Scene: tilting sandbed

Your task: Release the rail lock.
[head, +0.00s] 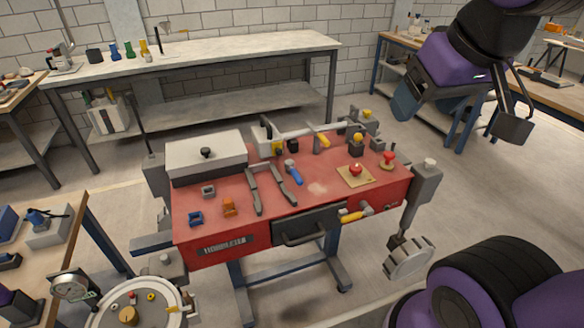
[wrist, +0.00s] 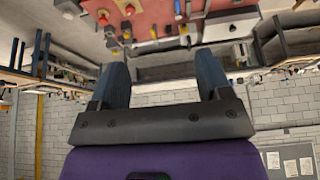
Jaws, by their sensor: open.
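The red sandbed table (head: 225,195) stands in the middle of the head view. A pale rail (head: 300,130) runs along its back, with a yellow-handled lever (head: 322,139) on it. Another yellow handle (head: 351,217) sits on the front right face. I cannot tell which part is the rail lock. My gripper (head: 405,105) is raised at the upper right, apart from the table. In the wrist view my gripper (wrist: 160,70) is open and empty, its two blue-grey fingers apart; the red table (wrist: 152,14) appears upside down beyond them.
A white lidded box (head: 207,158), a red knob on a tan plate (head: 355,170) and a second red knob (head: 388,158) are on the table. A drawer-like dark front (head: 308,225) has a bar handle. A grey handwheel (head: 409,258) is at the right. Workbenches line the walls.

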